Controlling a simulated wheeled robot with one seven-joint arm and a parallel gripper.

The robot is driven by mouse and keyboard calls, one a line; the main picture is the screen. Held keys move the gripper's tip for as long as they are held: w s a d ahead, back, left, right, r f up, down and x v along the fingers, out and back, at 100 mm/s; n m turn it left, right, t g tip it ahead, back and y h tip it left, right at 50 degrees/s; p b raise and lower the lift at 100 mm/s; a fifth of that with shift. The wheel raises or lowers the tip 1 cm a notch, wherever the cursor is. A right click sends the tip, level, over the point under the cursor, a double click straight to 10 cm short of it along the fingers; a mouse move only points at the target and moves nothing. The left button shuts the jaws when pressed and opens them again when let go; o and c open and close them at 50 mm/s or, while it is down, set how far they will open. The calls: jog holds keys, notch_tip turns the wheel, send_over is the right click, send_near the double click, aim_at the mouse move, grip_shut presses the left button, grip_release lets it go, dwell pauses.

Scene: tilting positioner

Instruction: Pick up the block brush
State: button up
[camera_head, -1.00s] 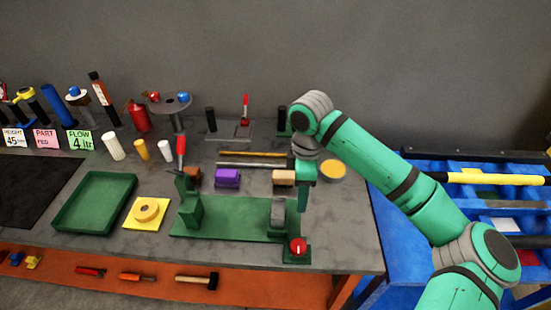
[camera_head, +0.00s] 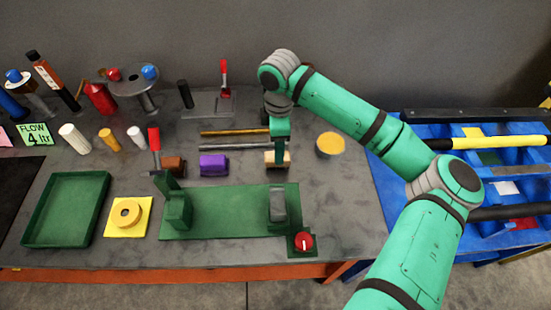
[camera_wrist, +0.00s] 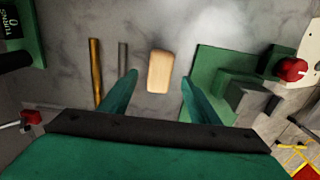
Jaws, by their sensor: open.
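A pale tan wooden block, apparently the block brush (camera_head: 284,160), lies on the grey bench behind the green fixture; no bristles can be made out. In the wrist view the block brush (camera_wrist: 159,71) shows as a rounded tan rectangle between and beyond my fingertips. My gripper (camera_head: 279,147) points down just above it in the head view, partly covering it. In the wrist view my gripper (camera_wrist: 160,77) is open, with one finger on each side of the block and nothing held.
A purple block (camera_head: 213,165) and a brown block (camera_head: 174,166) lie to the left. Brass (camera_head: 235,133) and grey rods (camera_head: 235,146) lie behind. A yellow-topped round tin (camera_head: 330,145) stands right. The green fixture (camera_head: 230,215) with a red knob (camera_head: 304,241) is in front.

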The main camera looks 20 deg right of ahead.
jog(key=shift+s+d+f, duration=0.15)
jog(key=shift+d+f, duration=0.05)
jog(key=shift+f, duration=0.35)
jog(key=shift+a+f, duration=0.15)
jog(key=shift+f, duration=1)
jog(key=shift+a+f, duration=0.15)
jog(key=shift+f, duration=1)
jog(key=c, duration=1.2)
